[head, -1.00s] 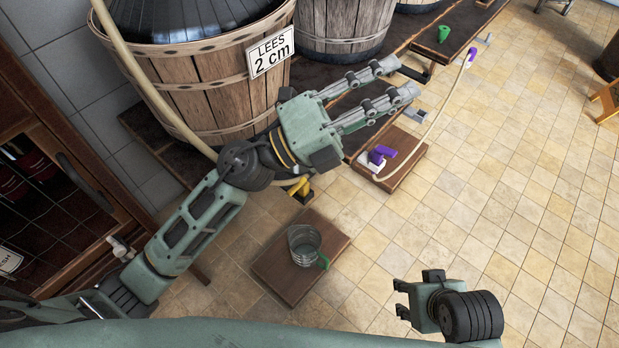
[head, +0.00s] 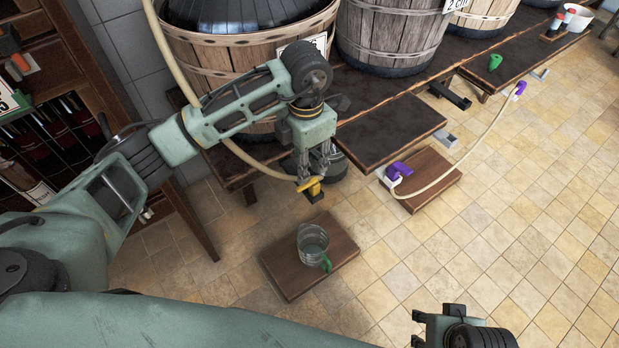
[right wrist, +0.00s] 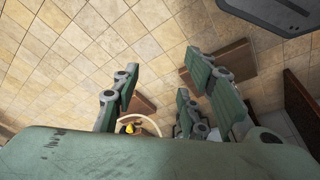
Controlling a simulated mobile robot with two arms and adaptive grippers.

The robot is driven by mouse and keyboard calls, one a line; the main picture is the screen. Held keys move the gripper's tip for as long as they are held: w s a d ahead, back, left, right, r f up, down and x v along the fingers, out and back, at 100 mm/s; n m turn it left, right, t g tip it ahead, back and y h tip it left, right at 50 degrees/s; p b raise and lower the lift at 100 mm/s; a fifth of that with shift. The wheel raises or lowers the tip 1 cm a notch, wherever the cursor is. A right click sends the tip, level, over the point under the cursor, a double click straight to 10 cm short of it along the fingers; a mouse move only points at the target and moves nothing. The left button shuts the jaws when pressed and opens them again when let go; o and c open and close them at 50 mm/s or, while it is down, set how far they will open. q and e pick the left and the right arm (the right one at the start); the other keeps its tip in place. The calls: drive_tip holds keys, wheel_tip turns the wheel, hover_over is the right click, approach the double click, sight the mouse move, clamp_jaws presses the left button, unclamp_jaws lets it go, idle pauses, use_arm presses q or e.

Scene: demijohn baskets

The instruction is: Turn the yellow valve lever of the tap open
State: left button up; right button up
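The yellow valve lever (head: 311,184) is on the tap at the hose end, low in front of the large left vat in the head view. My left gripper (head: 312,176) points down right at the lever, its fingertips just above or beside it. Whether they touch it, and how far apart they are, I cannot tell. A clear jug (head: 313,243) with a green handle stands on a wooden board in front of the tap. My right gripper (head: 416,328) is at the lower right, empty, far from the tap. Its fingers are spread open in the right wrist view (right wrist: 165,85).
A pale hose (head: 188,88) hangs down the left vat (head: 235,50) to the tap. The jug's board (head: 285,265) is on the tiled floor. A second board (head: 438,180) has a purple-levered tap (head: 396,172). A dark bench (head: 392,130) runs behind.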

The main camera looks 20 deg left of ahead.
sight(307, 184)
use_arm(q)
wheel_tip(307, 184, down, 6)
drive_tip(key=shift+f+b, duration=0.2)
drive_tip(key=shift+b, duration=0.25)
use_arm(e)
drive_tip(key=v, duration=0.4)
drive_tip(key=shift+w+r, duration=0.1)
use_arm(q)
drive_tip(key=shift+d, duration=0.1)
clamp_jaws()
